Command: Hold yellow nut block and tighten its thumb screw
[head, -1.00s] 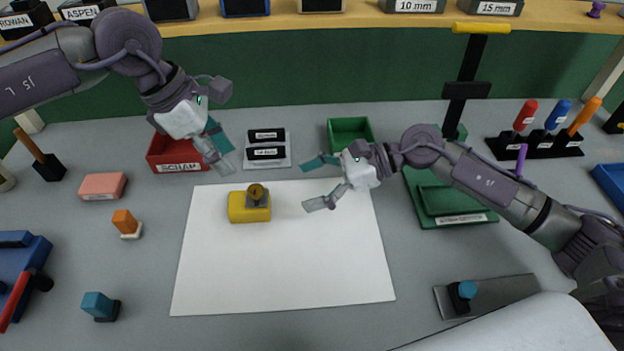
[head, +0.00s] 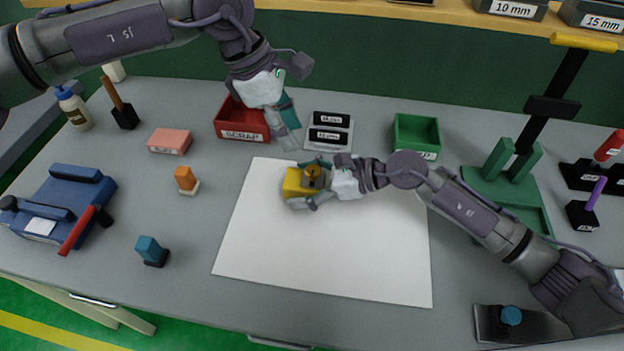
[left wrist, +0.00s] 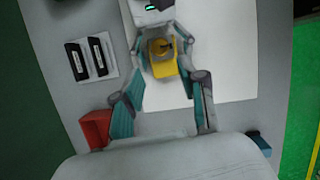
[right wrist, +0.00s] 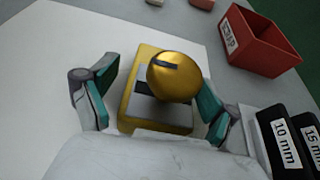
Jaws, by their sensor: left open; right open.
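The yellow nut block (head: 293,184) lies on the white sheet, near its top left part. Its brass thumb screw (head: 312,172) sits on top on a grey plate; the screw is large in the right wrist view (right wrist: 174,74). My right gripper (head: 312,184) is open, with its fingers on either side of the block and screw; I cannot tell whether they touch. My left gripper (head: 291,130) is open and empty, above and behind the block near the sheet's top edge. In the left wrist view the block (left wrist: 163,66) shows beyond its spread fingers, partly covered by my right gripper.
The red scrap bin (head: 240,122) stands close to my left gripper. A grey tray with black pieces (head: 331,120) and a green bin (head: 416,134) stand behind the sheet. A green press stand (head: 505,185) is at right. The lower part of the white sheet (head: 325,250) is clear.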

